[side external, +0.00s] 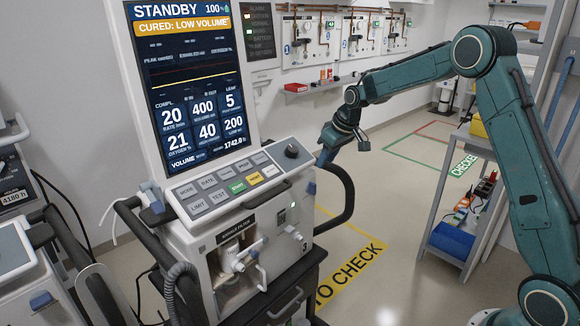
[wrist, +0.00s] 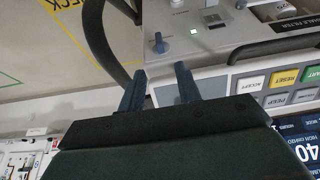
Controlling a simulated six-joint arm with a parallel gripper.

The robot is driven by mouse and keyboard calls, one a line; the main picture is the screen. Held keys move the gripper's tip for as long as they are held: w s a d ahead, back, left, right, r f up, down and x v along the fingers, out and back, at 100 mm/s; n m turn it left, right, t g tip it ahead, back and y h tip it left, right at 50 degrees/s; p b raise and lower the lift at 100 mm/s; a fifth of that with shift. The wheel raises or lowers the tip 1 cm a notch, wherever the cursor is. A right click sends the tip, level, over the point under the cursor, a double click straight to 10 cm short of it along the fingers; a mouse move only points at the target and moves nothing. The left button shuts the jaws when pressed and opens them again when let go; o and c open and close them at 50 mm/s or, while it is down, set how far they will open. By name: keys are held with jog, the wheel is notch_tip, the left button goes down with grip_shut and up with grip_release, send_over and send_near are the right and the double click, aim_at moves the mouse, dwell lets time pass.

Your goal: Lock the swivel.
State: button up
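The ventilator's screen (side external: 185,85) stands tilted back above its keypad panel (side external: 230,180). A blue knob (wrist: 160,43) shows on the ventilator body beside a lit green indicator (wrist: 194,31) in the wrist view. My gripper (side external: 343,150) is right of the ventilator, above its black side handle. In the wrist view its two fingers (wrist: 160,72) are apart with nothing between them, and the knob is beyond the fingertips.
A black curved handle (side external: 345,195) is close below my gripper. White tubing ports (side external: 240,258) project from the ventilator's front. Other equipment (side external: 20,260) crowds the left. A shelf cart (side external: 455,215) stands right. The marked floor (side external: 400,185) between is clear.

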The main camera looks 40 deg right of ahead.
aim_at(314, 184)
jog(key=x, duration=1)
jog(key=shift+f, duration=0.25)
grip_shut()
